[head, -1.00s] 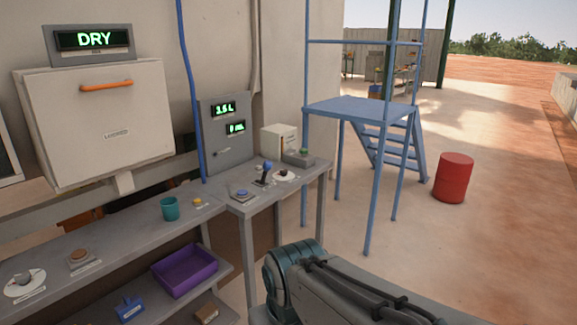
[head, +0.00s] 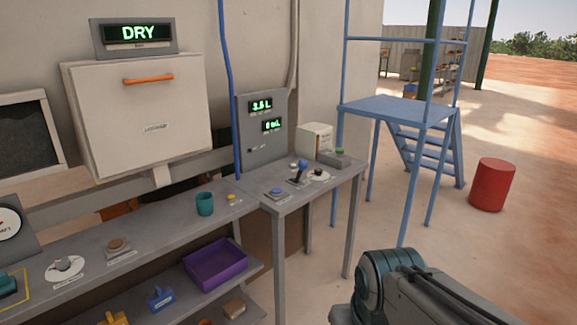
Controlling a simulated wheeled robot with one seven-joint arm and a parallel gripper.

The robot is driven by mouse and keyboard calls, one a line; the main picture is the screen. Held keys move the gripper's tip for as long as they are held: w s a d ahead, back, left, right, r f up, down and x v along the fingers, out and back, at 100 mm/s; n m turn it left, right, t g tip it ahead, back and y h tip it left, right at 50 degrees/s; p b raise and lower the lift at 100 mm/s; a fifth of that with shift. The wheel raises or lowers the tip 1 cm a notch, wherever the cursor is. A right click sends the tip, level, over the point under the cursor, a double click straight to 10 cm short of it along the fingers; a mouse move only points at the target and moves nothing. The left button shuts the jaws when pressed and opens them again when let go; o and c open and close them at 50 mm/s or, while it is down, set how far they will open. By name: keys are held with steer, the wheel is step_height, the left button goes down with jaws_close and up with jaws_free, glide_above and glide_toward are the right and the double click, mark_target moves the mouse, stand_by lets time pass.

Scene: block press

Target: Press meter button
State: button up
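Several buttons show, and their labels are too small to read, so I cannot tell which is the meter button. A small yellow button (head: 231,197) and a brown button (head: 117,244) are on the long bench at left. A grey panel (head: 262,100) behind the right-hand table has two green displays, the upper reading about 3.6 L. My gripper is out of view; only part of my arm shows at lower right.
A teal cup (head: 204,204) is on the bench, a purple tray (head: 215,263) below. A blue platform (head: 397,110) and red drum (head: 492,184) stand right, with open floor around the drum.

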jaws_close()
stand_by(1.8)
